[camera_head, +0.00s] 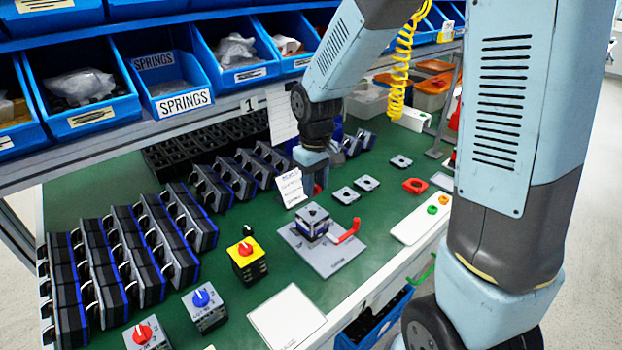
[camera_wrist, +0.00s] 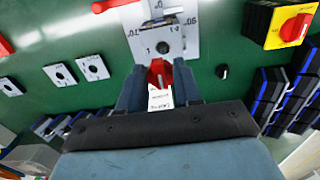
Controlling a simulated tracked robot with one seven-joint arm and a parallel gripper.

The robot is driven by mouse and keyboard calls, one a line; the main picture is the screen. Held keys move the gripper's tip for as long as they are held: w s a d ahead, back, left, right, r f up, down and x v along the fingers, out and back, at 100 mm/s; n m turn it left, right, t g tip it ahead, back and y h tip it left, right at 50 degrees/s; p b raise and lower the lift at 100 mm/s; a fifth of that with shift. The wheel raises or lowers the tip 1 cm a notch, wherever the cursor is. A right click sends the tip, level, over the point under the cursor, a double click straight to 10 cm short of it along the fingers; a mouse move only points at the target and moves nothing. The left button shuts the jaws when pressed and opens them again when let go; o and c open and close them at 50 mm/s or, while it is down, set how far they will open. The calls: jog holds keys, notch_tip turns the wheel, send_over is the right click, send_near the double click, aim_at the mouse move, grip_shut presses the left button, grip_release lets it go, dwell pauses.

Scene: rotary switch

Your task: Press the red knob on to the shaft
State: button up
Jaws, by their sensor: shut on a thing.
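The red knob (camera_wrist: 157,74) is between the two fingers of my gripper (camera_wrist: 158,70) in the wrist view. A bit of the knob (camera_head: 317,189) shows below my gripper (camera_head: 318,178) in the head view. The switch (camera_head: 312,224) stands on a grey plate (camera_head: 325,254), with a square, light top face. In the wrist view this face (camera_wrist: 178,42) lies just beyond the knob, with a small dark round spot that looks like the shaft (camera_wrist: 163,47). In the head view the knob is above and behind the switch, apart from it.
A red lever (camera_head: 348,231) sits beside the switch. A white card (camera_head: 291,188) shows by my gripper. Switches with yellow (camera_head: 246,256), blue (camera_head: 203,305) and red (camera_head: 145,336) tops stand in front. Rows of black-blue blocks (camera_head: 120,250) fill the left. Loose plates (camera_head: 346,195) lie at right.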

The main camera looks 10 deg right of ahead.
jog(key=shift+a, duration=0.15)
jog(key=shift+s, duration=0.1)
jog(key=shift+f, duration=0.1)
jog(key=shift+s+f, duration=0.1)
jog(key=shift+f, duration=2.15)
jog(key=shift+f, duration=1.05)
jog(key=o, duration=1.1)
